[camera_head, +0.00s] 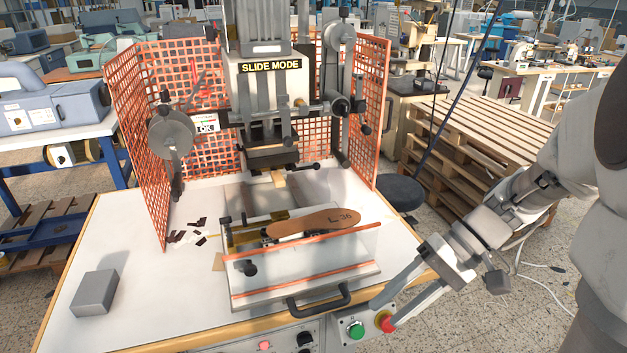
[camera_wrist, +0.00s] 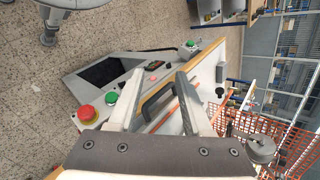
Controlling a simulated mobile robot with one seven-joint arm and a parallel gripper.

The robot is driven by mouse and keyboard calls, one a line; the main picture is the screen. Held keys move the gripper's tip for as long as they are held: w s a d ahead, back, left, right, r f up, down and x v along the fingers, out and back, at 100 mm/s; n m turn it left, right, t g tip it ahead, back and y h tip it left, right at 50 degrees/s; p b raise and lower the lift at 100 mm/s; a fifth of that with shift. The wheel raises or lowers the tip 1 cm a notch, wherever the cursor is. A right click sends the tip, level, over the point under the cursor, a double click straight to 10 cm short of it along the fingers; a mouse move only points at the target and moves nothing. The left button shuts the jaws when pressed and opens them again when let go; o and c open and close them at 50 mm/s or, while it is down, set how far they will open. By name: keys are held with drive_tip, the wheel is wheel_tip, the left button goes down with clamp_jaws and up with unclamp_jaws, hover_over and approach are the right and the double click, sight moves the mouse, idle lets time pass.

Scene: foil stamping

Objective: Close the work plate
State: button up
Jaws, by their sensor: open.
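The work plate (camera_head: 268,284) of the stamping machine is pulled out toward the table's front edge. Its black handle (camera_head: 318,301) faces the front, and a brown insole marked 36 (camera_head: 313,222) lies on the plate. My gripper (camera_head: 380,312) is open and empty, to the right of the handle, close to the table's front edge. In the wrist view my gripper (camera_wrist: 157,87) has its fingers spread, and the black handle (camera_wrist: 174,98) shows between and beyond them. Whether they touch it cannot be told; in the head view they look apart.
A green button (camera_head: 356,330) and a red emergency button (camera_head: 385,321) sit on the front panel below my gripper. The machine head (camera_head: 262,90) stands behind the plate between orange mesh guards (camera_head: 135,120). A grey block (camera_head: 95,293) lies at the table's left.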

sight(338, 306)
drive_tip(key=w+d+f+m+t+y+b, duration=0.2)
drive_tip(key=w+d+f+t+y+b, duration=0.2)
drive_tip(key=w+d+f+y, duration=0.5)
drive_tip(key=shift+h, duration=0.5)
drive_tip(key=a, duration=0.6)
drive_tip(key=a+f+p, duration=0.1)
drive_tip(key=a, duration=0.5)
drive_tip(key=s+a+f, duration=0.1)
drive_tip(key=a, duration=0.6)
drive_tip(key=shift+f+p, duration=0.2)
drive_tip(key=shift+p, duration=0.1)
clamp_jaws()
drive_tip(key=shift+w, duration=0.1)
